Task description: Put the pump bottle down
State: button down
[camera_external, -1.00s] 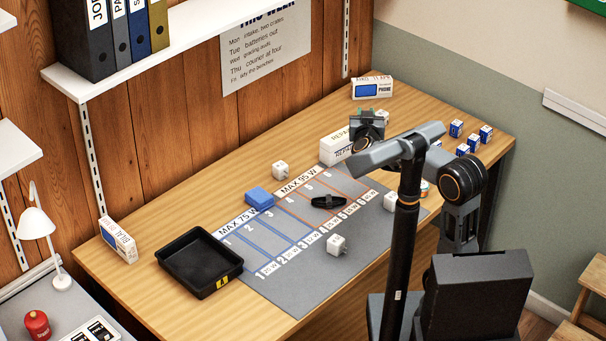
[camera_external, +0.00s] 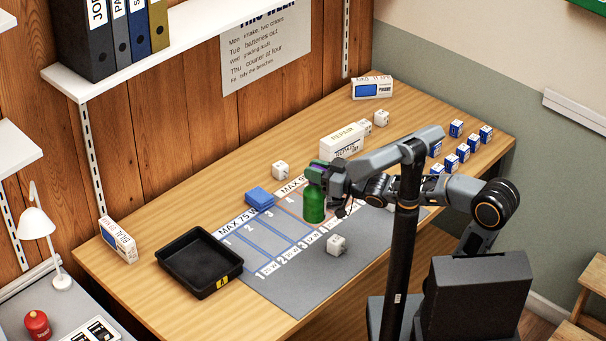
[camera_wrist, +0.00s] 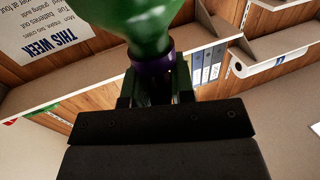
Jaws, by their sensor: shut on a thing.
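The green pump bottle (camera_external: 313,207) is upright over the grey mat (camera_external: 262,283), near the middle of its marked slots. I cannot tell whether its base touches the mat. My gripper (camera_external: 318,173) is shut on it near its top, at the purple collar. In the wrist view the bottle (camera_wrist: 140,22) and its purple collar (camera_wrist: 152,62) are close up between the fingers of my gripper (camera_wrist: 155,88). The lower part of the bottle is out of the wrist view.
A black tray (camera_external: 192,288) stands left of the mat. A blue block (camera_external: 259,198) and white cubes (camera_external: 280,170) (camera_external: 336,244) are close by. A white repair box (camera_external: 341,141) stands behind my arm. Several small blue boxes (camera_external: 463,152) are at the right. The front left of the mat is clear.

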aim_at(316, 185)
jog(key=f, duration=0.1)
jog(key=f+g, duration=0.1)
jog(key=s+a+f+n, duration=0.1)
jog(key=shift+f+g+y, duration=0.2)
jog(key=shift+g+y, duration=0.1)
jog(key=shift+y, duration=0.1)
jog(key=w+a+f+b, duration=0.1)
jog(key=w+a+f, duration=0.7)
jog(key=a+f, duration=0.2)
jog(key=shift+w+a+f, duration=0.15)
jog(key=shift+f, duration=1.35)
jog(key=c, duration=1.4)
grip_release()
jog(key=shift+f+b, duration=0.1)
jog(key=shift+b, duration=0.25)
jog(key=o, duration=0.4)
jog(key=shift+o, duration=0.2)
